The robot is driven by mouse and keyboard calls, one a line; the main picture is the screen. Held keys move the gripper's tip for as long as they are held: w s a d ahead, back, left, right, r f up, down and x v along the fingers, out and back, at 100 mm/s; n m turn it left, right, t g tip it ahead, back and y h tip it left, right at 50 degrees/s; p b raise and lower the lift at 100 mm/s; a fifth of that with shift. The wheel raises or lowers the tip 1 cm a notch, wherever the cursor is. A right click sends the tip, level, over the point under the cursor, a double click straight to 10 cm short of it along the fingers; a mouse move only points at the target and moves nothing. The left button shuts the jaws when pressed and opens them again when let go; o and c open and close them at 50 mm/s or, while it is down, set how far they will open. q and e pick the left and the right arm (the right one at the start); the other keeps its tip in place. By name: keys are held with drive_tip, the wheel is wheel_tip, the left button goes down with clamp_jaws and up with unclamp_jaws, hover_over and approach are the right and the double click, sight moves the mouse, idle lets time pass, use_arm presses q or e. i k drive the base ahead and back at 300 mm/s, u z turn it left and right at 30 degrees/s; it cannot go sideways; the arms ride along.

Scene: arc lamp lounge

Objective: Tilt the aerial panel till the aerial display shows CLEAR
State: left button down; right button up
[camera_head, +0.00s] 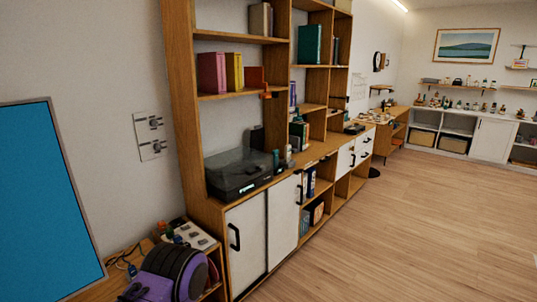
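I cannot make out an aerial panel for certain, and no readable CLEAR text shows. A large blue screen (43,200) with a grey frame stands at the left edge, cut off by the picture; no writing shows on it. Neither of my grippers is in view.
A tall wooden shelf unit (183,105) with books stands along the wall. A dark record player (238,175) sits on its counter above white sliding doors (247,240). A purple and black object (170,273) is at the bottom left. Wooden floor (415,225) lies clear at right.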

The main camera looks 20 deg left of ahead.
sight(257, 135)
drive_tip(key=u, duration=0.35)
drive_tip(key=i, duration=1.3)
drive_tip(key=u, duration=0.35)
